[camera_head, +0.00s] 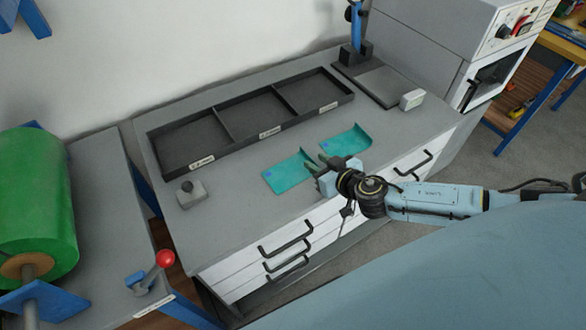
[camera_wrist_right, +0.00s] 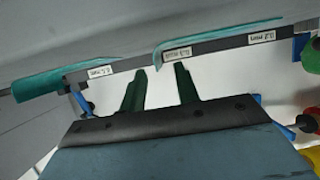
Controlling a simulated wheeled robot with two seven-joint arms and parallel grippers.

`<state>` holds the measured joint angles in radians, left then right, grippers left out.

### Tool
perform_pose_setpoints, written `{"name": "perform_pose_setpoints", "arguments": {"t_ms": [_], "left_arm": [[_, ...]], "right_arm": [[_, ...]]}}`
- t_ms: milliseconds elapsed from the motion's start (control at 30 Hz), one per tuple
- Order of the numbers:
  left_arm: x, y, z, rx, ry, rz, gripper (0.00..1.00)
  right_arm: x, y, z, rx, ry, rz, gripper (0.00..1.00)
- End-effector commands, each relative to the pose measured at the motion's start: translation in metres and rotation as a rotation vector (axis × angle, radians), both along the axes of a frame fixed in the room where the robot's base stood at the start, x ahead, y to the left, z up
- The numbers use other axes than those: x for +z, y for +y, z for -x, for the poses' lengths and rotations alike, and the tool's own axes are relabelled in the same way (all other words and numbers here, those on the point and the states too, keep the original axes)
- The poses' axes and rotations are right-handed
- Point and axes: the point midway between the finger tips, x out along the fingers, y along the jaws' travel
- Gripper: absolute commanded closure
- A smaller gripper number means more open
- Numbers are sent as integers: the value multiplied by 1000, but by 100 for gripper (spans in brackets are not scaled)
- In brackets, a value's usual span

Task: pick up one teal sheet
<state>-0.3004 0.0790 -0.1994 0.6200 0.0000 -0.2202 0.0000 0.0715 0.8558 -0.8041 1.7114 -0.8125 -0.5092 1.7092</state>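Two teal sheets lie on the grey bench top in the head view, each with a curled-up edge. The nearer sheet (camera_head: 287,176) is just left of my right gripper (camera_head: 318,161); the farther sheet (camera_head: 347,140) lies beyond it to the right. In the wrist view, my right gripper (camera_wrist_right: 160,72) has its two dark green fingers apart with nothing between them. One teal sheet (camera_wrist_right: 45,84) shows at left there and another (camera_wrist_right: 215,38) at upper right, near the fingertips. Whether a finger touches a sheet I cannot tell. My left gripper is out of view.
A black three-compartment tray (camera_head: 268,131) with labels stands behind the sheets, its compartments looking empty. A small grey block (camera_head: 190,193) sits at the left, a pale box (camera_head: 412,99) at the right. Drawers with black handles (camera_head: 286,239) front the bench. A green roll (camera_head: 35,205) stands far left.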

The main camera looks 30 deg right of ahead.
Motion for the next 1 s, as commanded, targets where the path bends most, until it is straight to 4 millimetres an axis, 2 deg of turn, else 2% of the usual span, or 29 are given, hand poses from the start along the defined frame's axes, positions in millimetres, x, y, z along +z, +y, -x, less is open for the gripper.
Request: {"name": "perform_pose_setpoints", "arguments": {"t_ms": [300, 433, 667, 900, 1000], "left_arm": [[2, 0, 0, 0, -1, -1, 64], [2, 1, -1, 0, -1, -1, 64], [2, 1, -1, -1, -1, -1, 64], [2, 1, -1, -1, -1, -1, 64], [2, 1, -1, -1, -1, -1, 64]], "right_arm": [[-11, 6, -37, -1, -2, 0, 68], [-14, 7, -44, -1, -1, 0, 68], [-14, 7, -44, 0, 0, 0, 68], [-14, 7, -44, 0, 0, 0, 99], [-14, 7, -44, 0, 0, 0, 100]]}}
